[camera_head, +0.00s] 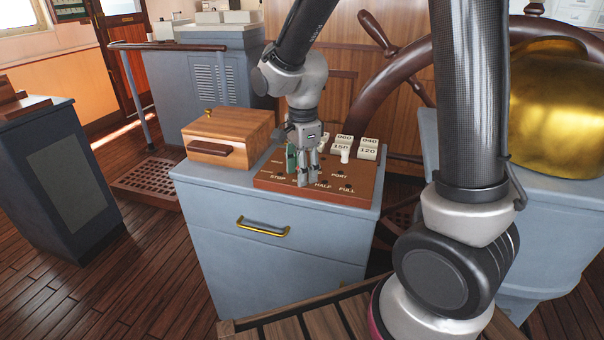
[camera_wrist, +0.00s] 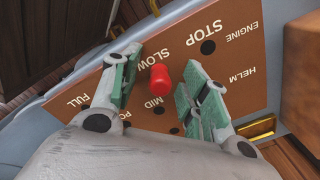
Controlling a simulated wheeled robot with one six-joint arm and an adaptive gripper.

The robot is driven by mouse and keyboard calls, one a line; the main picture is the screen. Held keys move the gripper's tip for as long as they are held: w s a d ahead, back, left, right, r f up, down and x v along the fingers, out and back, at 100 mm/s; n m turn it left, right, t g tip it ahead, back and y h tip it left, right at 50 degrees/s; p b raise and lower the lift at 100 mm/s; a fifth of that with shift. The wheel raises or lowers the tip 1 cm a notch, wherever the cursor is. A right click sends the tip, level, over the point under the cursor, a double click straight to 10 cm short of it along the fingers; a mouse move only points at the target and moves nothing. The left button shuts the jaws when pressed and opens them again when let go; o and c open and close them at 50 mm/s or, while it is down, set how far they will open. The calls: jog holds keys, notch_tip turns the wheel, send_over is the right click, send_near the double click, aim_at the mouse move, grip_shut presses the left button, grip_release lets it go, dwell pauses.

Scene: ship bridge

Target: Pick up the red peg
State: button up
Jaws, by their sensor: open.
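The red peg (camera_wrist: 159,80) stands upright in the brown labelled board (camera_wrist: 235,48), near the words SLOW and MID in the wrist view. My gripper (camera_wrist: 162,68) is open above the board, with one green-padded finger on each side of the peg. A gap shows between the peg and each finger. In the head view my gripper (camera_head: 306,178) points down over the board (camera_head: 356,199) on the grey cabinet. The peg cannot be made out there, behind the fingers.
White number blocks (camera_head: 367,149) and a white peg (camera_head: 344,155) stand at the board's back right. A wooden box (camera_head: 228,128) with a brass knob sits on the cabinet (camera_head: 270,268) to the left. A ship's wheel (camera_head: 372,55) rises behind. Dark holes mark the board.

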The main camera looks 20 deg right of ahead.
jog(key=shift+c, duration=0.2)
jog(key=c, duration=0.8)
